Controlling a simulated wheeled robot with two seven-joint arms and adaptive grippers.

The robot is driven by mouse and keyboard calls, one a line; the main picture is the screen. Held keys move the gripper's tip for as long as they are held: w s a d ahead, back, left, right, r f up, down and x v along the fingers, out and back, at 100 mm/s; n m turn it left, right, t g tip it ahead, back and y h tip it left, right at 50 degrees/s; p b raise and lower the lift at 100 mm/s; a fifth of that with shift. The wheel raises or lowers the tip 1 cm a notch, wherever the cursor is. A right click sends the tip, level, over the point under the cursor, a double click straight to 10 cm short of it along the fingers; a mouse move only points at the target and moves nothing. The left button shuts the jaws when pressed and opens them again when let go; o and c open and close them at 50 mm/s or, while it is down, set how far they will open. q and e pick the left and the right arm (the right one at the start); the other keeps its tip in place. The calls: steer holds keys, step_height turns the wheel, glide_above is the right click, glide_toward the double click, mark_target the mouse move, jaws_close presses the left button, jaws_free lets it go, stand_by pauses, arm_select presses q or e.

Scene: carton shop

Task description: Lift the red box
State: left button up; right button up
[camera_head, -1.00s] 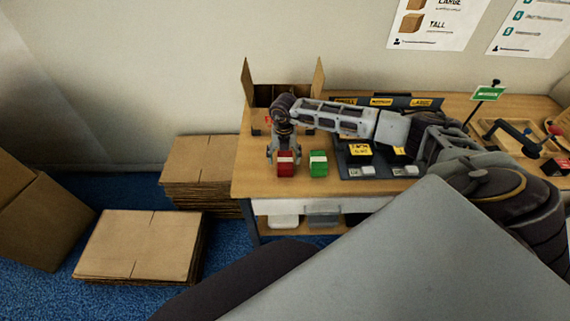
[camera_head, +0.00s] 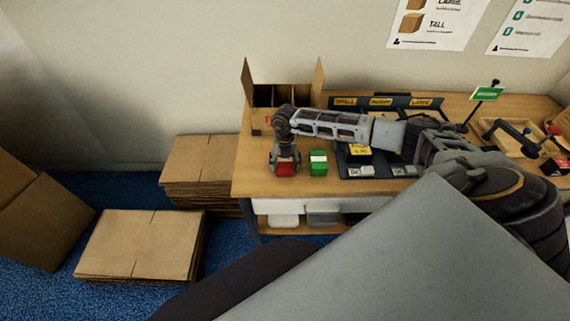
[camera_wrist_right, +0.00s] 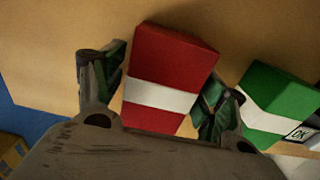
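The red box (camera_head: 285,168) with a white band stands on the wooden table near its front left edge. My right gripper (camera_head: 284,156) is lowered over it, with one finger on each side. In the right wrist view the red box (camera_wrist_right: 168,75) lies between the fingers of my right gripper (camera_wrist_right: 162,85). A narrow gap shows at the left finger; the right finger is very close to the box, and contact there is unclear. The green box (camera_head: 318,164) stands just right of it and also shows in the wrist view (camera_wrist_right: 285,100). My left gripper is out of view.
An open divided carton (camera_head: 262,96) stands behind the gripper. Flat cardboard stacks (camera_head: 140,243) lie on the floor at left. The green box leaves little room beside the right finger.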

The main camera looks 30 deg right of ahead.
steer(key=c, duration=0.7)
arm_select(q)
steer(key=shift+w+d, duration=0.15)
arm_select(e)
steer(key=shift+c, duration=0.7)
step_height(320, 180, up, 9)
steer(key=shift+f, duration=0.2)
steer(key=shift+r, duration=0.7)
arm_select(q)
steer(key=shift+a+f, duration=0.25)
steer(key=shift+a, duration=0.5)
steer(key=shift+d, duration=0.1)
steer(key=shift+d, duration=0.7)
